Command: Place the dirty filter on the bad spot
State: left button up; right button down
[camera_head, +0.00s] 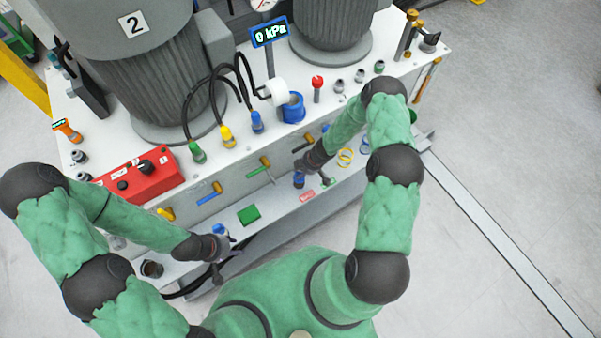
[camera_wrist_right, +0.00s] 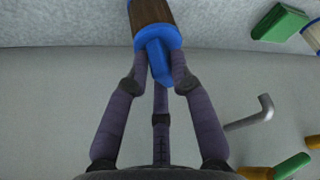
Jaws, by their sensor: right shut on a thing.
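The dirty filter (camera_wrist_right: 152,12), a brown cylinder with a blue cap and grip tab, is held by its blue end in my right gripper (camera_wrist_right: 160,78). In the head view the filter's blue part (camera_head: 299,181) shows at the tip of my right gripper (camera_head: 303,168), over the low front ledge. A small red pad (camera_head: 307,196), likely the bad spot, lies just below it. A green pad (camera_head: 249,215) lies further left on the ledge. My left gripper (camera_head: 216,250) is low at the left end, beside a blue-and-white piece (camera_head: 220,231); its fingers are too small to judge.
The white bench (camera_head: 330,125) behind carries the large grey housings, hoses with colored plugs, and a red control box (camera_head: 140,178). Colored valve handles (camera_head: 259,167) stick out of its front face, close to my right gripper. A dark cup (camera_head: 152,269) stands at the ledge's left end.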

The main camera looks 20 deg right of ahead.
jog(key=shift+f, duration=0.1)
jog(key=c, duration=1.1)
grip_release()
jog(key=shift+f, duration=0.1)
jog(key=p+v, duration=0.7)
jog(key=v, duration=0.5)
jog(key=s+a+r+m+y, duration=0.1)
jog(key=s+a+r+m, duration=0.2)
jog(key=a, duration=0.4)
jog(key=s+a+r+m+y, duration=0.1)
jog(key=s+a+m, duration=0.25)
jog(key=a, duration=0.35)
jog(key=shift+s+a+r+m+g+h, duration=0.5)
jog(key=shift+s+m, duration=0.6)
jog(key=shift+s, duration=0.8)
jog(key=shift+s+a+r+m+g+h, duration=0.1)
jog(key=shift+s+a+r+m+g, duration=0.15)
jog(key=shift+s+a+m, duration=1.2)
jog(key=shift+s+d+r+m+g+h, duration=0.1)
jog(key=shift+s+r+m+g+h, duration=0.5)
jog(key=shift+s, duration=1.7)
jog(key=shift+f+t+y, duration=0.25)
jog(key=shift+f+y, duration=0.05)
